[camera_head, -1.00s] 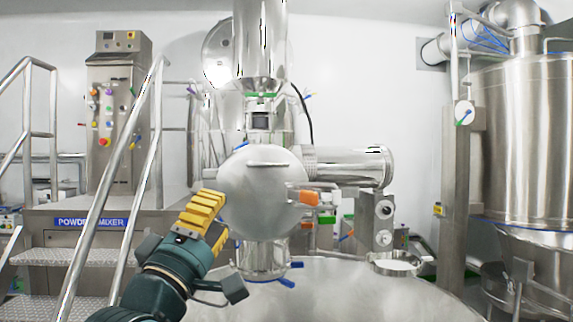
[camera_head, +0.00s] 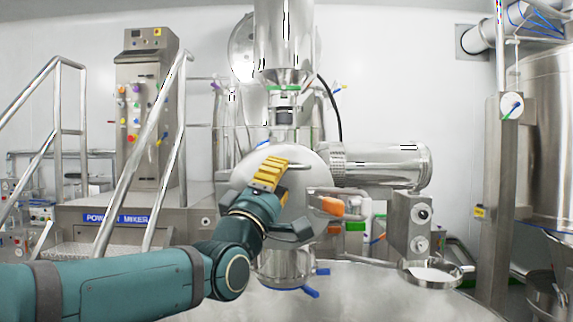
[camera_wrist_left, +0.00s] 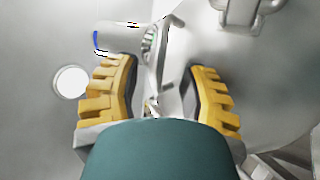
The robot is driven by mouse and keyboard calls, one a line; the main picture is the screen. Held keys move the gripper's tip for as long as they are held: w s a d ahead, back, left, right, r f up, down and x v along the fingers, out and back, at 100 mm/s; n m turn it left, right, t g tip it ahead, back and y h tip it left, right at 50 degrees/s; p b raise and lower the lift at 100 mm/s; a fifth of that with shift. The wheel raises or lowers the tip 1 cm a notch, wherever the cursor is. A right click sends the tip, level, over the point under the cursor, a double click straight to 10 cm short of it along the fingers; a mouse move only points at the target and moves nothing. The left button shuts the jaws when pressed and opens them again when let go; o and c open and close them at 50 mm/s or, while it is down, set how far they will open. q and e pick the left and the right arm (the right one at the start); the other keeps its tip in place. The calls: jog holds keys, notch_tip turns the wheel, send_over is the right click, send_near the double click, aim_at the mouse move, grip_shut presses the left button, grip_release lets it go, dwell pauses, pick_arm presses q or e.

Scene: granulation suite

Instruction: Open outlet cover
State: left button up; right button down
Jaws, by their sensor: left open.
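The outlet cover (camera_head: 308,178) is a round steel disc at the centre of the head view, partly hidden behind my left gripper (camera_head: 283,197). It also fills the right of the left wrist view (camera_wrist_left: 268,75), with a steel handle (camera_wrist_left: 240,12) at the top. My left gripper's yellow-padded fingers are spread in the left wrist view (camera_wrist_left: 160,70), with a disc edge and a narrow steel part showing between them. I see no grip on anything; contact cannot be told. An orange-handled latch (camera_head: 333,206) is at the disc's right. My right gripper is not in view.
A steel tube (camera_head: 385,165) extends right of the cover. A small round pan (camera_head: 432,274) and a steel post (camera_head: 497,190) stand to the right. Stair handrails (camera_head: 140,140) and a control cabinet (camera_head: 138,110) are at left. A wide steel surface (camera_head: 370,300) lies below.

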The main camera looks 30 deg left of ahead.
pick_arm(q)
jog(key=shift+x, duration=2.15)
grip_shut()
jog(key=shift+s, duration=0.1)
